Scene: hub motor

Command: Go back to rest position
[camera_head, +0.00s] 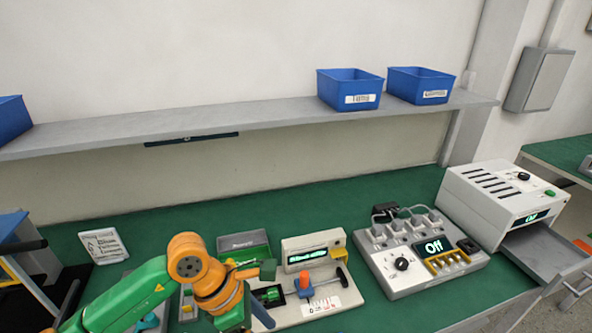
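My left arm (130,295), green with orange joints, comes in from the lower left over the green bench. Its wrist is bent down beside a light test fixture (338,293) with a lit green display. My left gripper (259,296) is close to the fixture's left side in the picture. Its fingers are small and partly hidden by the wrist, so I cannot tell whether they are open, or whether they touch or hold anything. An orange part (305,281) and a dark T-shaped handle (342,277) are on the fixture. My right gripper is out of view.
A control box (405,285) reading "Off" stands right of the fixture. A white oven-like unit (490,195) with an open metal drawer (545,250) is at the far right. Blue bins (345,80) sit on the shelf (270,115). A printed card (103,247) is at left.

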